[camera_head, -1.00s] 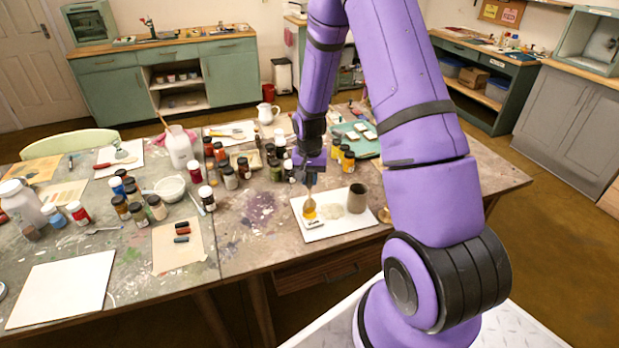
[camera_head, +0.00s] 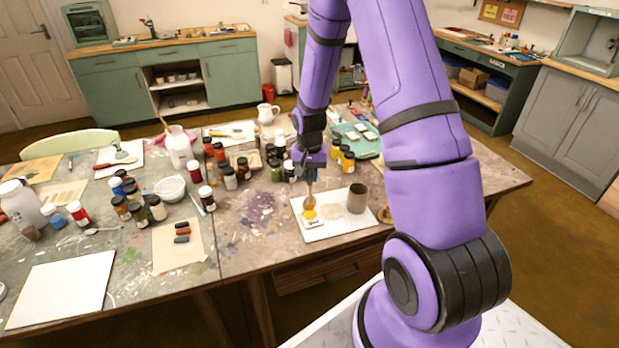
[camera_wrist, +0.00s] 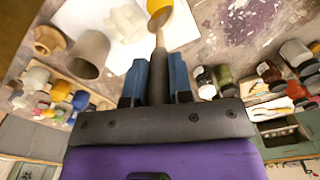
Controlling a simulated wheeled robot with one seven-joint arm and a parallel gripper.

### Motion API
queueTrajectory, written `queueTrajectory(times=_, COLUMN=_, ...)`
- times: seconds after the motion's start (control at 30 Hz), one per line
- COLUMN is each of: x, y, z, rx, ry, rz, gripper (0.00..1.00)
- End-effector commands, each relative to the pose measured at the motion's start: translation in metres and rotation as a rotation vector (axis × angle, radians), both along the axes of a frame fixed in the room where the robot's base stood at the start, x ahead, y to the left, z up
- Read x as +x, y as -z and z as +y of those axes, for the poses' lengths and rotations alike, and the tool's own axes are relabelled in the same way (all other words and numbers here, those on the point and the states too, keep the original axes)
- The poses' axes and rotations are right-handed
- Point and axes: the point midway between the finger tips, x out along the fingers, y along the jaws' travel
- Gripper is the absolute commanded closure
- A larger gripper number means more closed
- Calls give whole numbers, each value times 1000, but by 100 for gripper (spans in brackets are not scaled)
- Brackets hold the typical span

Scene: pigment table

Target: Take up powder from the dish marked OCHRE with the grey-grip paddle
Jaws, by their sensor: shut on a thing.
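My gripper (camera_wrist: 157,80) is shut on the grey grip of the paddle (camera_wrist: 159,63), with a blue finger on each side. The paddle points down in the head view (camera_head: 309,203), its wooden end at the dish of yellow powder (camera_head: 309,214). In the wrist view that wooden end overlaps the yellow dish (camera_wrist: 180,30). Whether it touches the powder, or bears any, I cannot tell. A small label (camera_head: 314,223) lies in front of the dish, too small to read surely. Dish and label are on a white board (camera_head: 345,226).
A pale heap (camera_head: 335,211) and a grey cup (camera_head: 357,197) stand right of the yellow dish, the cup close to my arm. Several dark jars (camera_head: 231,178) stand to the left and behind. The stained tabletop (camera_head: 250,235) left of the board is clear.

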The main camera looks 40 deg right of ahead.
Motion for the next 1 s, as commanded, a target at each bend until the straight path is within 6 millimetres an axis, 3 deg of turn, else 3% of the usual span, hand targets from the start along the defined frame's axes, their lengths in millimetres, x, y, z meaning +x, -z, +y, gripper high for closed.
queueTrajectory(times=0.7, x=1, y=-49, z=0, rx=-1, ry=0, rz=-3, gripper=92)
queueTrajectory(times=1.0, x=0, y=-54, z=0, rx=0, ry=-1, rz=0, gripper=92)
